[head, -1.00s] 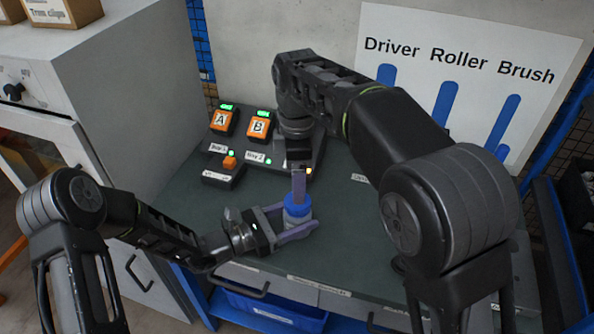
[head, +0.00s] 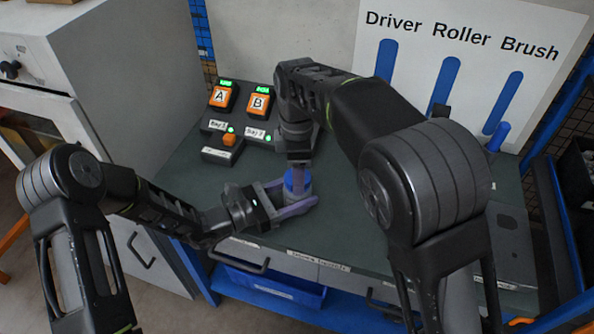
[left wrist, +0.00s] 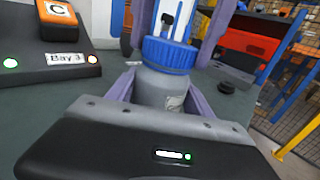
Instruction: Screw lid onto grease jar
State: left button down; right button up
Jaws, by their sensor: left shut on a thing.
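The grease jar (left wrist: 160,88) is a grey jar with a pale label, upright over the bench. My left gripper (head: 293,197), seen also in the left wrist view (left wrist: 160,95), is shut on the jar's body from its sides. The blue lid (left wrist: 168,54) sits on top of the jar; in the head view the lid (head: 289,186) is partly hidden by a finger. My right gripper (head: 298,172) points down from above, its fingers on either side of the lid. Whether they press on it cannot be made out.
The green bench top (head: 338,215) is mostly clear around the jar. A button panel (head: 238,128) with orange A and B buttons stands behind and left. A grey cabinet (head: 110,90) stands at left. A blue bin (head: 270,288) sits under the bench. A tool board (head: 470,60) is behind.

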jog(key=c, duration=1.1)
jog(key=m, duration=0.6)
jog(key=shift+w+m, duration=0.1)
jog(key=shift+m, duration=0.3)
jog(key=m, duration=1.4)
jog(key=shift+d, duration=0.1)
jog(key=o, duration=1.5)
jog(key=shift+r, duration=2.2)
jog(key=shift+c, duration=0.3)
